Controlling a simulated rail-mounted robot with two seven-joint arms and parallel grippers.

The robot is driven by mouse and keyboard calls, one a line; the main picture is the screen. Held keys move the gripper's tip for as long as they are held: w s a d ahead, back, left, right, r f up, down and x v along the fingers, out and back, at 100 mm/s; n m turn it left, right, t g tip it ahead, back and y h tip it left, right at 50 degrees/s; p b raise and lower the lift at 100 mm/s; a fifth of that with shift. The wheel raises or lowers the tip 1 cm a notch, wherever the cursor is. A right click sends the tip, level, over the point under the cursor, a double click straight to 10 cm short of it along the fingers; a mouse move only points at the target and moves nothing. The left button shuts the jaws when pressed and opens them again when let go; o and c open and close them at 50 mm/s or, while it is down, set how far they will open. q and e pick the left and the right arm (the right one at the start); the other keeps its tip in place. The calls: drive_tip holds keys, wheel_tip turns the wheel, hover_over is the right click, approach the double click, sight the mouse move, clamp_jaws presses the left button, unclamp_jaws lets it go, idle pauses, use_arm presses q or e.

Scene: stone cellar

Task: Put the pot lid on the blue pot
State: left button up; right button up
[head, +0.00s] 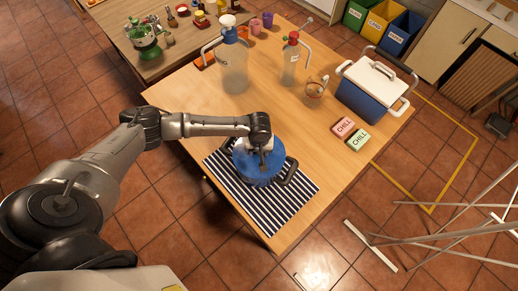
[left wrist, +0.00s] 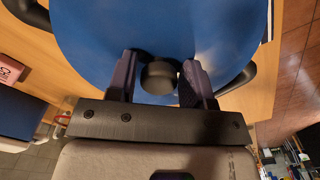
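The blue pot (head: 243,170) stands on a striped mat (head: 292,205) near the table's front corner, with dark handles at its sides. The blue pot lid (head: 268,172) appears to lie on top of it; its seating at the rim is partly hidden by my arm. In the left wrist view the lid (left wrist: 215,30) fills the upper part, with its dark knob (left wrist: 159,77) between my fingers. My left gripper (head: 263,152) is above the lid. In the left wrist view its fingers (left wrist: 160,80) stand apart beside the knob, with narrow gaps. My right gripper is out of view.
A blue cooler (head: 362,98), pink and green CHILL packs (head: 343,127), a glass jar (head: 290,65) and a large dispenser (head: 233,68) stand farther back on the table. The wood between mat and packs is clear. White poles (head: 470,237) are at the right.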

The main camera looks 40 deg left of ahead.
use_arm(q)
drive_tip(key=shift+o, duration=0.9)
drive_tip(key=shift+r, duration=0.2)
wheel_tip(320, 180, up, 12)
drive_tip(key=shift+f, duration=0.15)
